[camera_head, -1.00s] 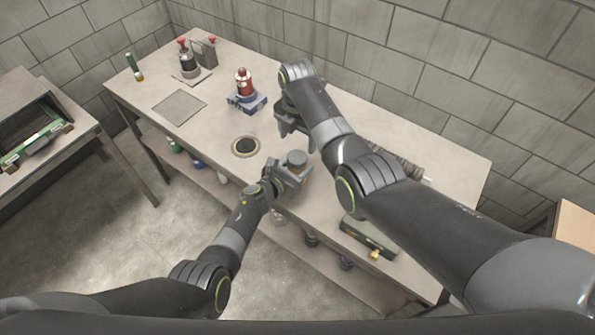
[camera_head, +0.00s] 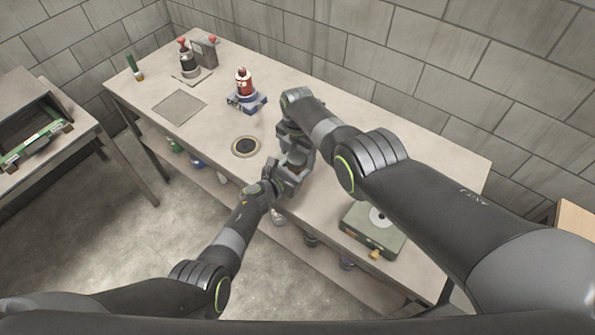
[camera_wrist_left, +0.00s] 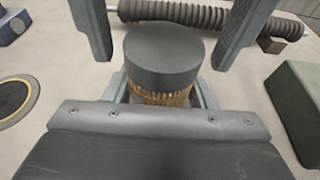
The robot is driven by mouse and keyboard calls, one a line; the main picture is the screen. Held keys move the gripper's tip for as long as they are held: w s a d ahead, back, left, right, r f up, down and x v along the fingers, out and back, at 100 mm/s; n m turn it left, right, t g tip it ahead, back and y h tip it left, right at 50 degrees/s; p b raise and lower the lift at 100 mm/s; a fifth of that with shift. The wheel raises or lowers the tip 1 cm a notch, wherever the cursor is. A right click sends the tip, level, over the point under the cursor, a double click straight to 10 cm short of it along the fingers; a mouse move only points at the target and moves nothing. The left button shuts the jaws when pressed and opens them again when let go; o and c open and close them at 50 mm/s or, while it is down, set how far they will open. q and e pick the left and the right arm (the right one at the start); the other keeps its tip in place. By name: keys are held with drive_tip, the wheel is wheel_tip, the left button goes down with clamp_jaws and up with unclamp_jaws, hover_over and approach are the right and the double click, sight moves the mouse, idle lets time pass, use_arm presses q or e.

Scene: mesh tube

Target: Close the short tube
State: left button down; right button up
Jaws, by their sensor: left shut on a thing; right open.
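The short tube (camera_wrist_left: 162,75) stands upright in the left wrist view, with a wide dark grey cap-like top and a gold mesh band below it. My left gripper (camera_head: 290,178) is shut around its lower part and holds it near the table's front edge. My right gripper (camera_head: 297,152) is directly above my left one. In the left wrist view the fingers of my right gripper (camera_wrist_left: 166,40) are spread wide on either side of the tube, apart from it. In the head view the tube is mostly hidden by the grippers.
A green box (camera_head: 372,228) sits at the right front. A ribbed rod (camera_wrist_left: 190,13) lies behind the tube.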

drive_tip(key=c, duration=1)
drive_tip(key=m, duration=0.6)
drive_tip(key=shift+m, duration=0.4)
drive_tip(key=m, duration=0.6)
drive_tip(key=o, duration=1.1)
drive_tip(key=shift+a, duration=0.1)
drive_tip(key=shift+a+r, duration=0.1)
drive_tip(key=shift+r, duration=2.1)
